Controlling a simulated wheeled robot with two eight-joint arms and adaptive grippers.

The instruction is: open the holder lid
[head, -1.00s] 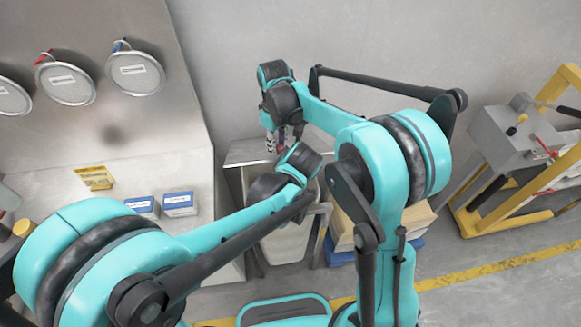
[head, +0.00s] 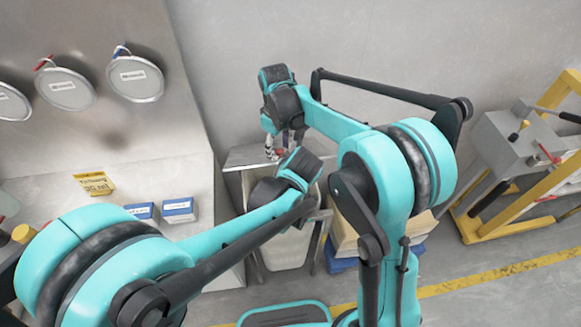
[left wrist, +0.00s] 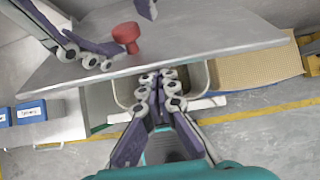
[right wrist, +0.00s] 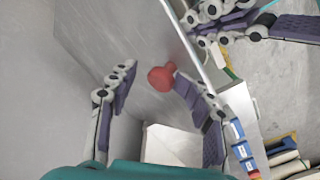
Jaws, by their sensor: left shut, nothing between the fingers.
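The holder lid is a flat grey metal panel (left wrist: 200,35) with a red knob (left wrist: 127,38), on a pale bin (head: 285,250). The lid also shows in the right wrist view (right wrist: 110,35). Part of the bin's opening shows below the lid's edge in the left wrist view. My left gripper (left wrist: 160,80) is shut and empty near that edge; I cannot tell if it touches. In the head view its own wrist hides it. My right gripper (right wrist: 154,70) is open, with its fingers either side of the red knob (right wrist: 161,77), which lies closer to the right finger.
A counter (head: 120,170) with blue-and-white boxes (head: 179,210) and a yellow box (head: 95,184) stands left of the bin. A wooden-sided crate (head: 345,240) is right of it. A yellow-framed machine (head: 515,150) stands far right. The wall is close behind.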

